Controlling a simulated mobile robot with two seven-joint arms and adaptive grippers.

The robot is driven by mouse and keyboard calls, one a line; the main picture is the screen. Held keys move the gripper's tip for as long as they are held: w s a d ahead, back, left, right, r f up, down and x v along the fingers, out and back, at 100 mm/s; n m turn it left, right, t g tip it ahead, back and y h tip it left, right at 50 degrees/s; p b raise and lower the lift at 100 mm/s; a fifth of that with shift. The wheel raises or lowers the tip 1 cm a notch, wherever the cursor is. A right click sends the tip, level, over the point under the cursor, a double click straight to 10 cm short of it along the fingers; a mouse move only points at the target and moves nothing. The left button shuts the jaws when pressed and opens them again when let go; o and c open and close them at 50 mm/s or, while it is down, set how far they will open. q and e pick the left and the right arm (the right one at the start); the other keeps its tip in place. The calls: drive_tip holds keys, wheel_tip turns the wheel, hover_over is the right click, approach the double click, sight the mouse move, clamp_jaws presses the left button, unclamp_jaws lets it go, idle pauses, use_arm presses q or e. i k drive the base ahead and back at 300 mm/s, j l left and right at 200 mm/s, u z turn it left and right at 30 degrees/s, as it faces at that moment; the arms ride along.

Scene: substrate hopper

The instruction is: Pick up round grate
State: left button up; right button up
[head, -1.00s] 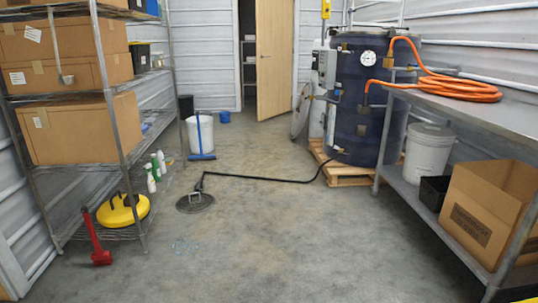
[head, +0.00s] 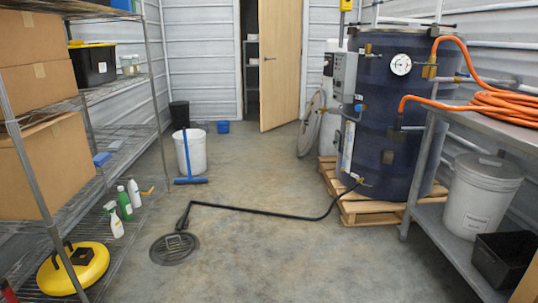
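The round grate (head: 174,249) is a dark metal disc lying flat on the concrete floor, left of centre in the head view. The end of a black hose (head: 262,211) rests at its upper edge, over or beside a lighter bracket-like piece on top; I cannot tell which. Neither of my grippers shows in the head view.
A wire shelf rack (head: 105,165) with boxes, bottles and a yellow round item (head: 88,262) stands on the left. A white bucket (head: 190,152) with a blue squeegee is behind the grate. A dark tank (head: 392,120) on a pallet and a metal bench (head: 440,235) stand right. The front floor is clear.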

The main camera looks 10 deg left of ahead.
sight(184, 254)
drive_tip(key=i+u, duration=0.1)
drive_tip(key=i, duration=0.75)
drive_tip(key=i+l+u, duration=0.1)
drive_tip(key=i, duration=0.75)
drive_tip(key=l, duration=0.1)
